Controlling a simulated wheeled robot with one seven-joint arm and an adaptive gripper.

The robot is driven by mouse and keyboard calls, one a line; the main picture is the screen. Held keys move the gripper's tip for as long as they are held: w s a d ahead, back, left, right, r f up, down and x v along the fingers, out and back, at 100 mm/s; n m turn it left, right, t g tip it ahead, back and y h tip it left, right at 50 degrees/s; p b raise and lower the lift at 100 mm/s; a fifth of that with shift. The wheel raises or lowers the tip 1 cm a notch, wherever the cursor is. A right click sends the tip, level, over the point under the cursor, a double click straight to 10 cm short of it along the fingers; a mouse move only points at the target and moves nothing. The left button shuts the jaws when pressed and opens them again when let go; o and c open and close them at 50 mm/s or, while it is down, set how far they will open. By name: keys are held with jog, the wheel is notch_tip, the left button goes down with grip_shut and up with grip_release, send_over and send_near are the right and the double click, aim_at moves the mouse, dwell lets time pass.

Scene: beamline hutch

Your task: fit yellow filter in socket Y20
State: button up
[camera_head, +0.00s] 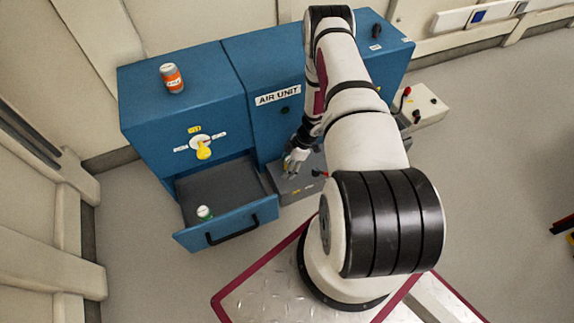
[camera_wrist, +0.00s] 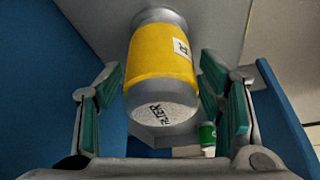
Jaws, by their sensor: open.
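The yellow filter (camera_wrist: 165,55) is a canister with a yellow band, a white label and a pale end face marked FILTER. It fills the middle of the wrist view, its marked end towards the camera. Its far grey end meets or comes close to a grey surface (camera_wrist: 222,22); I cannot tell if it is seated. My gripper (camera_head: 296,160) is open, its green-padded fingers on either side of the filter with gaps visible. In the head view my gripper is low in front of the blue air unit (camera_head: 262,118), above a grey box (camera_head: 292,190). No Y20 mark is readable.
An open drawer (camera_head: 243,211) holds a green-banded canister (camera_head: 204,212). An orange canister (camera_head: 171,78) stands on the blue cabinet, above a yellow knob (camera_head: 203,150). A white box with a red-knobbed lever (camera_head: 425,107) stands at the right.

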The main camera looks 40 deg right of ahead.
jog(key=v, duration=1.2)
dwell(0.4)
